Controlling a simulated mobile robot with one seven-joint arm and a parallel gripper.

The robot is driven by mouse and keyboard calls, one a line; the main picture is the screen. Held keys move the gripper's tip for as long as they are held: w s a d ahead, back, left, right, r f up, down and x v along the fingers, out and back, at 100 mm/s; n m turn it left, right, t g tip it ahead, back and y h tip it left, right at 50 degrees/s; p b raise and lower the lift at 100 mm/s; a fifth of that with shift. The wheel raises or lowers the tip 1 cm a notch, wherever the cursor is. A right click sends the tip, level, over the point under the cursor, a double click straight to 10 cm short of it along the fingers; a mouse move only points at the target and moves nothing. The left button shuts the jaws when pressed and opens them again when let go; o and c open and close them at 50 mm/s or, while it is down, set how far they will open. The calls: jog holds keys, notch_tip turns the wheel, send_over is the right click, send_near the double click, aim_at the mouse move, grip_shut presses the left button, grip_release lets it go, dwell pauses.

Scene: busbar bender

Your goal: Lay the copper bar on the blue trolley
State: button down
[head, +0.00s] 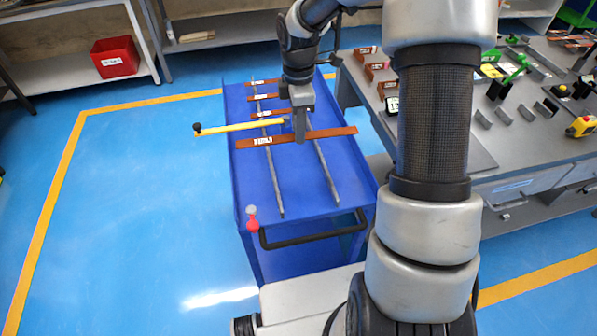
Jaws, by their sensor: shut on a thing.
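The copper bar (330,134) lies crosswise over the blue trolley (257,180) in the head view, with a white label on its left part. My gripper (300,138) points down over the bar's middle and is shut on it. The fingers hide a short stretch of the bar. The bar looks level and spans two grey rails (321,167) on the trolley top. I cannot tell whether it touches them. Several other labelled copper bars (264,98) lie across the rails farther back.
A yellow rod with a black knob (225,128) juts out left over the trolley's edge. A red-tipped post (252,220) stands at its front left corner. A grey workbench (520,125) with tools and parts is on the right. Blue floor is clear on the left.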

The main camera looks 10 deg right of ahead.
jog(key=shift+n, duration=0.3)
notch_tip(320, 180, down, 10)
jog(key=shift+w+f+b, duration=0.1)
jog(key=shift+w+b, duration=0.05)
jog(key=shift+b, duration=0.5)
jog(key=shift+f, duration=0.1)
jog(key=shift+f, duration=0.4)
jog(key=c, duration=1.5)
grip_release()
